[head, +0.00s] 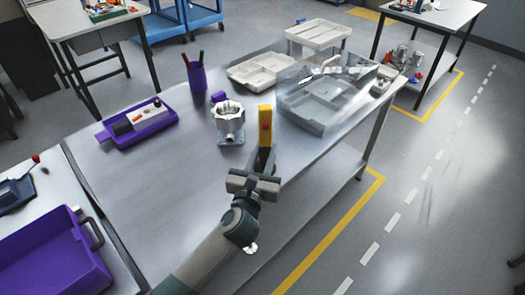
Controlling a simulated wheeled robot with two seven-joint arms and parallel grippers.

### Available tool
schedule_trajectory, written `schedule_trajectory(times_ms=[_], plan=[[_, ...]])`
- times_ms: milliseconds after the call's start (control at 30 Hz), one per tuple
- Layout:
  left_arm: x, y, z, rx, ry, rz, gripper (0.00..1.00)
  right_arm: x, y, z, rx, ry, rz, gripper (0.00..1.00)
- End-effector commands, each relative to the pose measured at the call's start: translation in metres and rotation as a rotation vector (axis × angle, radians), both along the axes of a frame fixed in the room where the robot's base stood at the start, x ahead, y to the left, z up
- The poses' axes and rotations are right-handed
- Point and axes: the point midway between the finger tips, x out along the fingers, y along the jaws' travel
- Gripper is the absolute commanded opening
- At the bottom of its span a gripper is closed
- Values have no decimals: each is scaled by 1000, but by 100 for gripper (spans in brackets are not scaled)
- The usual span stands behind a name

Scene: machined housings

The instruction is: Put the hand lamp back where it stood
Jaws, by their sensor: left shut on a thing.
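The hand lamp (265,123) is a yellow upright block with a small red spot on its face. In the head view it is near the middle, over the right part of the metal table. My left gripper (263,158) is shut on its lower end. I cannot tell whether the lamp touches the tabletop or hangs just above it. The fingers hide its lower part. My right gripper is not in view.
A machined metal housing (229,123) stands just left of the lamp. A purple tray (148,128), a purple pen cup (197,78) and a pale divided tray (258,72) stand farther off. The table's front left is clear.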

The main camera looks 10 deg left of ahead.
Motion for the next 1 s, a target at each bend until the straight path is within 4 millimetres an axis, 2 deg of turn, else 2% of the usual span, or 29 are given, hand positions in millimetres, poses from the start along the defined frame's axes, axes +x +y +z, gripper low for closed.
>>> schedule_trajectory(times_ms=[133, 267, 367, 500, 733, 867, 1000], plan=[[-8, 7, -4, 0, 1, 6, 0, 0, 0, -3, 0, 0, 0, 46], [-28, 24, -13, -1, 4, 22, 0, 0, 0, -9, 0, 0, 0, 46], [-53, 43, -20, 0, 6, 40, 0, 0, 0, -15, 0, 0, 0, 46], [-95, 74, -27, 1, 7, 67, 0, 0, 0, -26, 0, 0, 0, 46], [-159, 114, -22, 1, 4, 98, 0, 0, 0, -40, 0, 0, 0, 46], [-179, 125, -16, 1, 1, 107, 0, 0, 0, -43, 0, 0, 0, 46], [-187, 130, -12, 0, -1, 110, 0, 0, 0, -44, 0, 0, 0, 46]])
